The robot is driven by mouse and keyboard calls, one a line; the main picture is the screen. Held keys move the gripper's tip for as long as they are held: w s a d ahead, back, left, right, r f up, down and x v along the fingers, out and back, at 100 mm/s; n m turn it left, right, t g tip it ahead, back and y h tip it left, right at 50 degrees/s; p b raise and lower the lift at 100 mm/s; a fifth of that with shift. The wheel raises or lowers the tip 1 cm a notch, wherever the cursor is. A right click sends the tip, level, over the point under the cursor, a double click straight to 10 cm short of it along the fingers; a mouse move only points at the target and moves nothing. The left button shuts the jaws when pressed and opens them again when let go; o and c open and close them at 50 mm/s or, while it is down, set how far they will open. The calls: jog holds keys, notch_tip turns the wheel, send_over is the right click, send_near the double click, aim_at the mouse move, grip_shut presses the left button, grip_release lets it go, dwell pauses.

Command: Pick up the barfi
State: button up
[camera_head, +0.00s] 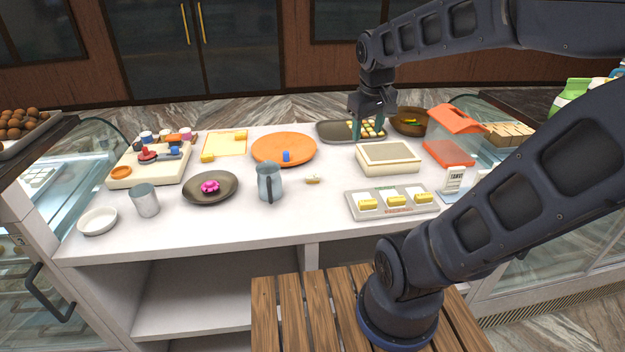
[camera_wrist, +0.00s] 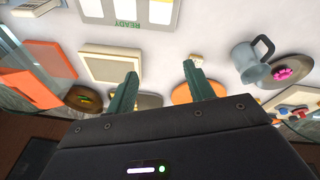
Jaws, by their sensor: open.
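My gripper (camera_head: 369,132) is open and empty, its green fingers pointing down at the back right, in front of or over the dark tray (camera_head: 330,131). Several small yellow-green sweet pieces (camera_head: 368,129) lie on that tray, partly hidden behind the fingers. One small pale piece with a yellowish top, possibly the barfi (camera_head: 312,180), lies alone on the white counter, left of the cream box. In the wrist view the piece (camera_wrist: 196,60) shows beyond the right fingertip of my open gripper (camera_wrist: 161,76), apart from it. Which sweet is the barfi is not certain.
A cream box (camera_head: 388,170), a tray with yellow pieces on white pads (camera_head: 389,213), a grey jug (camera_head: 270,183) and an orange plate (camera_head: 284,161) surround the lone piece. An orange-lidded case (camera_head: 449,151) stands right. Counter around the piece is clear.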

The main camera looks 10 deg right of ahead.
jog(key=w+a+f+n+g+h, duration=0.2)
jog(key=w+a+f+n, duration=0.3)
jog(key=w, duration=0.4)
jog(key=n+g+h, duration=0.1)
jog(key=n+h, duration=0.1)
jog(key=n, duration=0.6)
send_near(312, 175)
jog(key=shift+x, duration=4.4)
jog(key=c, duration=1.1)
jog(key=shift+r, duration=0.15)
notch_tip(312, 175, up, 20)
jog(key=shift+f, duration=0.1)
